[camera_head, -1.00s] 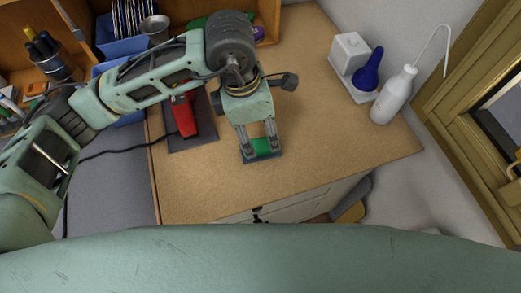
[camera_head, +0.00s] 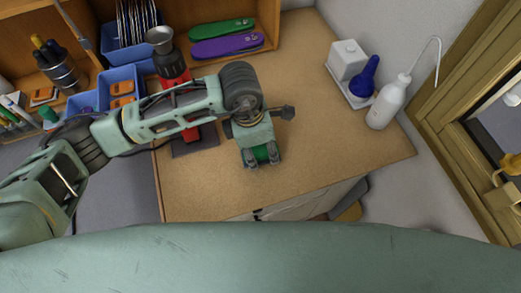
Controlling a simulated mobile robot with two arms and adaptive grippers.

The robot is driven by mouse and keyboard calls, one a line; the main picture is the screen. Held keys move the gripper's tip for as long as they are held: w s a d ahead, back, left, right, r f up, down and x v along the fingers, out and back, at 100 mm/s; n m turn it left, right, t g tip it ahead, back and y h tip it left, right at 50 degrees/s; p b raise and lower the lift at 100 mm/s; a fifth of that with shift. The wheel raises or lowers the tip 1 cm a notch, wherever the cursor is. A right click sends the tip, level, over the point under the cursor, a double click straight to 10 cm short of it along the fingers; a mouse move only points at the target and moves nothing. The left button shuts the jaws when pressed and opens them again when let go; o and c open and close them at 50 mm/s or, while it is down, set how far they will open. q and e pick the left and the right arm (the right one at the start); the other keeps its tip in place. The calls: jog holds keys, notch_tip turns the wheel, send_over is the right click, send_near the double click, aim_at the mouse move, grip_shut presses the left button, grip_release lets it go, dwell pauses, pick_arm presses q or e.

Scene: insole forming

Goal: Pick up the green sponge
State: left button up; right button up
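The green sponge (camera_head: 262,153) is at the front of the wooden worktop, and only a little green shows beneath and between my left gripper's fingers. My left gripper (camera_head: 261,157) points down over it, with one finger at each side of the green. I cannot tell whether the fingers press on the sponge or only stand around it. A dark edge shows beside the fingers, but most of what lies under the sponge is hidden. My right gripper is not in view.
A red tool with a metal cup (camera_head: 160,36) stands left of the gripper, partly behind my arm. A white bottle (camera_head: 386,106) and a blue bulb (camera_head: 364,78) stand at the right. Blue bins (camera_head: 135,54) are at the back left. The worktop (camera_head: 330,150) right of the gripper is clear.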

aim_at(265, 147)
pick_arm(q)
jog(key=c, duration=0.6)
jog(key=shift+r, duration=0.15)
jog(key=shift+r, duration=0.2)
jog(key=r, duration=0.1)
jog(key=r+b, duration=0.2)
jog(key=shift+d+r, duration=0.25)
jog(key=s+d+r+b, duration=0.4)
jog(key=d+r, duration=0.3)
jog(key=d, duration=0.3)
jog(key=shift+d, duration=0.3)
